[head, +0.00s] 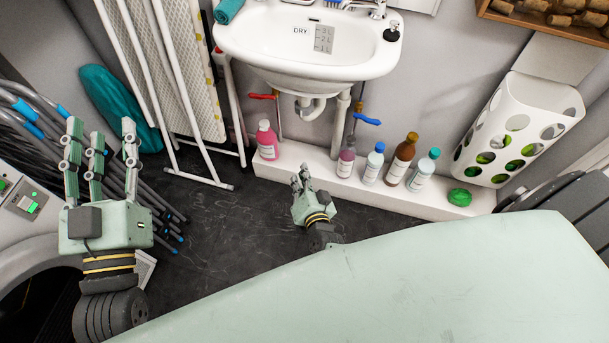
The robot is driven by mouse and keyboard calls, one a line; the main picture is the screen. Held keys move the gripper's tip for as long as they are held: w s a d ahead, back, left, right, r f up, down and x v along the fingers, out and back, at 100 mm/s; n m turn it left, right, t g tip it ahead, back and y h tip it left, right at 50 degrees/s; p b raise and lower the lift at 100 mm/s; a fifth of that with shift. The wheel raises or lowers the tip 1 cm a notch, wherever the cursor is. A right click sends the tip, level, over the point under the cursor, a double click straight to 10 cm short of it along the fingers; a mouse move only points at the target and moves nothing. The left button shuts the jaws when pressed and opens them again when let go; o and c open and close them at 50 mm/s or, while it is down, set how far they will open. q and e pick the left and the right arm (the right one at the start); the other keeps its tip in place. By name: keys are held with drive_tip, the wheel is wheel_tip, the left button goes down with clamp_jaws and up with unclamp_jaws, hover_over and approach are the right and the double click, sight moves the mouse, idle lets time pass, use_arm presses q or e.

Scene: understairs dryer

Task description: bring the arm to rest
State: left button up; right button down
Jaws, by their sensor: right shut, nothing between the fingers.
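My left gripper (100,140) is at the left of the head view, with its fingers pointing up the picture. The fingers are spread apart and nothing shows between them. My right gripper (301,182) is near the middle, further off, over the dark floor in front of the low white ledge. Its fingers are close together and hold nothing. Most of the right arm behind it is hidden by the large pale green surface in front.
A white sink (300,60) hangs on the wall. Several bottles, one a pink bottle (267,142), and a green lid-like item (460,197) stand on the ledge (340,181). A folded drying rack (190,110) leans left. Dark floor (225,225) is free between the grippers.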

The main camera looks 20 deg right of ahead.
idle(0.4)
